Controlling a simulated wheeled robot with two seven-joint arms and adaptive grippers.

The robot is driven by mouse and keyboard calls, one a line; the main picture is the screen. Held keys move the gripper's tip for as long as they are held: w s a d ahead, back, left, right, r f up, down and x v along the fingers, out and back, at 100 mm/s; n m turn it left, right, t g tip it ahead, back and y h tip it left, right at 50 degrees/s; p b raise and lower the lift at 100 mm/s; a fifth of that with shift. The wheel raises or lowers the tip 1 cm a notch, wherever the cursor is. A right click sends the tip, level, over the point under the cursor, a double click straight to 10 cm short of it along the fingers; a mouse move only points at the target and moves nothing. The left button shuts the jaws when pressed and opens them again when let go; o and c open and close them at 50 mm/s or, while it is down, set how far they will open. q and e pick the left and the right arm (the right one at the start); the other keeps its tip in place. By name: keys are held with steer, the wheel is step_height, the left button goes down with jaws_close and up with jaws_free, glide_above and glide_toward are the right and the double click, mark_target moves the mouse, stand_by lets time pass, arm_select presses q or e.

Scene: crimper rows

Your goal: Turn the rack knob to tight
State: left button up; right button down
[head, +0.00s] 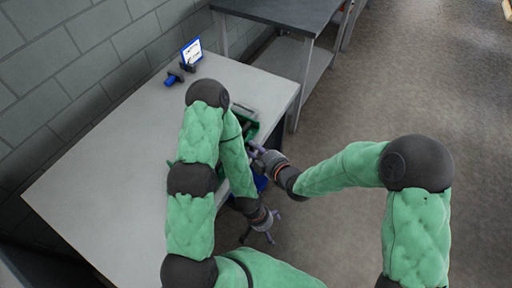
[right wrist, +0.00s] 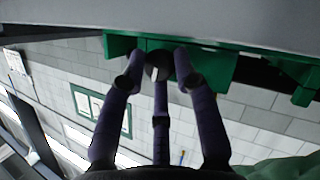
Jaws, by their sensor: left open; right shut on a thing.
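The rack knob (right wrist: 158,66), dark and round with a pale mark, shows in the right wrist view against the green rack (right wrist: 215,68). The purple fingers of my right gripper (head: 257,150) are closed around it. The green rack (head: 250,123) also shows in the head view at the table's right edge, mostly hidden behind my left arm. My left gripper (head: 259,238) is open and empty, below the right one and off the table edge. The knob is hidden in the head view, and I cannot read its setting.
The light grey table (head: 110,165) is largely clear on its left. A small sign (head: 192,52) and a blue-and-black object (head: 175,76) stand at its back by the block wall. A blue part (head: 261,183) shows below my right gripper. A darker table (head: 275,12) stands behind.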

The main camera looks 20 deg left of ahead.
steer(key=shift+w+d+r+m+g+p, duration=0.1)
steer(key=shift+w+m+g+p, duration=0.2)
steer(key=shift+m+g+p, duration=2.15)
steer(key=shift+w+a+f+m+g+p, duration=0.2)
steer(key=shift+m+g+p, duration=0.5)
steer(key=shift+p, duration=3.4)
steer(key=shift+w+d+r+m+g+p, duration=0.3)
steer(key=shift+m+g+p, duration=1.25)
steer(key=shift+p, duration=1.75)
steer(key=shift+a+g, duration=0.1)
steer(key=shift+g, duration=0.2)
steer(key=c, duration=1.2)
jaws_free()
steer(key=shift+f, duration=0.1)
steer(key=shift+w, duration=0.1)
steer(key=v, duration=1.2)
steer(key=shift+f, duration=0.1)
